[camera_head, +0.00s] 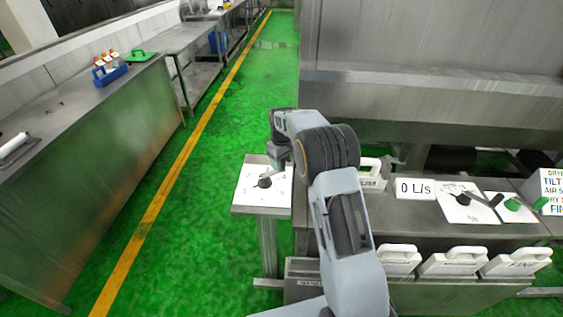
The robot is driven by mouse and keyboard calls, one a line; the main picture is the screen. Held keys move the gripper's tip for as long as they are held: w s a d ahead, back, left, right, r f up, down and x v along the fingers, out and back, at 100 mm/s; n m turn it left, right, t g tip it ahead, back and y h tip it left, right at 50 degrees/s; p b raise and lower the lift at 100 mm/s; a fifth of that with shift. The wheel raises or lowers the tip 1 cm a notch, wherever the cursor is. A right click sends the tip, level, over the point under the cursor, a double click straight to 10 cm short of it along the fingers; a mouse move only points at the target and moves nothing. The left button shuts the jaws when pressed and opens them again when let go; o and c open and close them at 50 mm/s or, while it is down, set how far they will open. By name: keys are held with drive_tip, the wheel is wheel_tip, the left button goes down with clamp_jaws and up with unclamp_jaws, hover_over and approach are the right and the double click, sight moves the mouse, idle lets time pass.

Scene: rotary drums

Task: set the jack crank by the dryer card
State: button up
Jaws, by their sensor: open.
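The dryer card (551,189) is a white sign at the right edge. Its cut-off text shows "TILT", "AIR" and "FIN". A black knob (265,183) with a pointer sits on a white dial plate on a small metal stand; it looks like the jack crank, but I cannot read its label. My gripper (279,156) is open, pointing down just above and behind this knob. It appears apart from the knob. My arm hides part of the bench to the right of the stand, and the fingertips are small and dark.
Several white handled plates (454,261) sit below. A left counter (70,120) holds a blue caddy (109,75). The green floor between is clear.

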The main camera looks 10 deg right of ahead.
drive_tip(key=shift+f, duration=0.5)
drive_tip(key=shift+c, duration=0.4)
clamp_jaws()
